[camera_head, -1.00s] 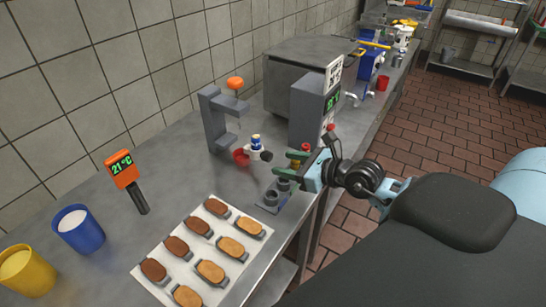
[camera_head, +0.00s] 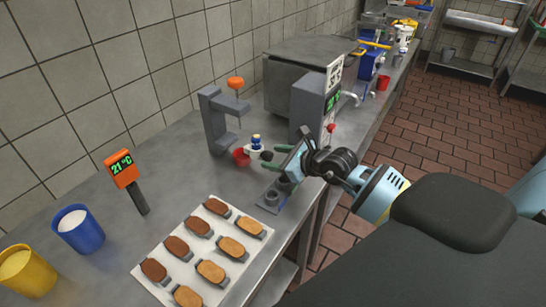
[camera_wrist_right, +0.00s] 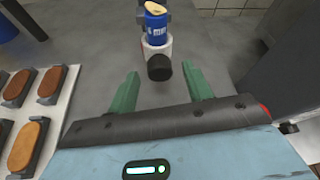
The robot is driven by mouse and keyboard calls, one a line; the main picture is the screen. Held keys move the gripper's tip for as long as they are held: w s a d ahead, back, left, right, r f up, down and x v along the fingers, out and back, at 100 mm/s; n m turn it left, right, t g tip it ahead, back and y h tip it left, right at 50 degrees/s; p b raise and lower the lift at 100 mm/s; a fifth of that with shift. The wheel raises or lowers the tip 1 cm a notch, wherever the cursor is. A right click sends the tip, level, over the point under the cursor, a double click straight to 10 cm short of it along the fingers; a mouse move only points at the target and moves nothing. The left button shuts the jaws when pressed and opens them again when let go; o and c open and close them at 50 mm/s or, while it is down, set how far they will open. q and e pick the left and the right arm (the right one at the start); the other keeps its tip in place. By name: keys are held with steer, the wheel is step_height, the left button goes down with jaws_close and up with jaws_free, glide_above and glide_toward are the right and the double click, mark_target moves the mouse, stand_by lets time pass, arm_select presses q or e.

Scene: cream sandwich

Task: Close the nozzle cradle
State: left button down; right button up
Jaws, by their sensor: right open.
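The nozzle cradle appears to be the small white holder with a dark round knob (camera_wrist_right: 159,67) facing my right gripper. A blue nozzle with a "mm" label (camera_wrist_right: 156,27) stands upright in it; its first digit is hard to read. In the head view the blue-topped nozzle and white holder (camera_head: 256,143) sit beside a grey stand. My right gripper (camera_wrist_right: 160,84) has its green fingers spread, with the knob just beyond and between the tips, nothing held. It also shows in the head view (camera_head: 273,159). I cannot tell whether the cradle is open. My left gripper is not in view.
A grey machine (camera_head: 306,108) stands to the right. A tray of biscuits (camera_head: 183,220) and a grey two-cup block (camera_head: 270,200) lie in front.

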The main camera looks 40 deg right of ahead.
steer(key=shift+w+a+f, duration=0.2)
steer(key=shift+w+f, duration=0.05)
steer(key=shift+w, duration=0.3)
steer(key=shift+c, duration=0.4)
jaws_close()
